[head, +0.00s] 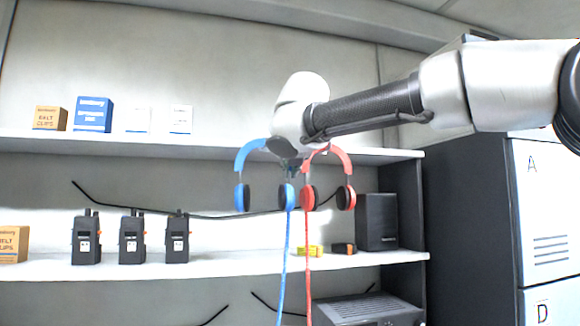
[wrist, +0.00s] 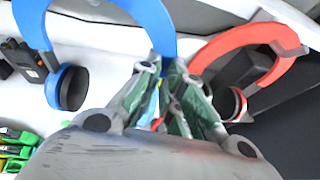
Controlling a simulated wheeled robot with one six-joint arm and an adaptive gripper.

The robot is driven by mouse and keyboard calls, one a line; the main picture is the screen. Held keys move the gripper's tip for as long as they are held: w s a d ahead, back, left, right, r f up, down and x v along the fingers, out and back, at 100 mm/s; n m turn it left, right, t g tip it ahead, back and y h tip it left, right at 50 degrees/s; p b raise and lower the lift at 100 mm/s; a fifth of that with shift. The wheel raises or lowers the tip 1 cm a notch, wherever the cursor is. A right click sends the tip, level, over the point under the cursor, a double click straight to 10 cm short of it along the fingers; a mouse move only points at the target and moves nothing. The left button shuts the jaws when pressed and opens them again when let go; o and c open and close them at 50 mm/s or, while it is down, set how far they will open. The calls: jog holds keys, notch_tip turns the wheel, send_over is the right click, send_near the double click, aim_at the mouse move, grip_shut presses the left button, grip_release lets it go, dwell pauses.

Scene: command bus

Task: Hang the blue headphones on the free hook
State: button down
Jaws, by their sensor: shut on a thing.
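The blue headphones (head: 245,155) hang with their cups down and their blue cord trailing below, just under the upper shelf's front edge. My gripper (head: 291,168) is shut on them at their right side. In the wrist view the blue band (wrist: 150,15) curves up beside my fingers (wrist: 165,72), and one dark ear cup shows at left. The red headphones (head: 340,158) hang close on the right with a red cord, very near my gripper; they also show in the wrist view (wrist: 240,40). I cannot make out the free hook; my wrist covers part of the shelf edge.
The upper shelf (head: 220,146) carries small boxes. The lower shelf (head: 200,262) holds several black radios (head: 132,238), yellow and dark small items, and a black speaker (head: 376,222). A dark cabinet (head: 465,210) stands at right, below my arm.

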jog(key=c, duration=1.5)
grip_release()
jog(key=shift+s, duration=0.1)
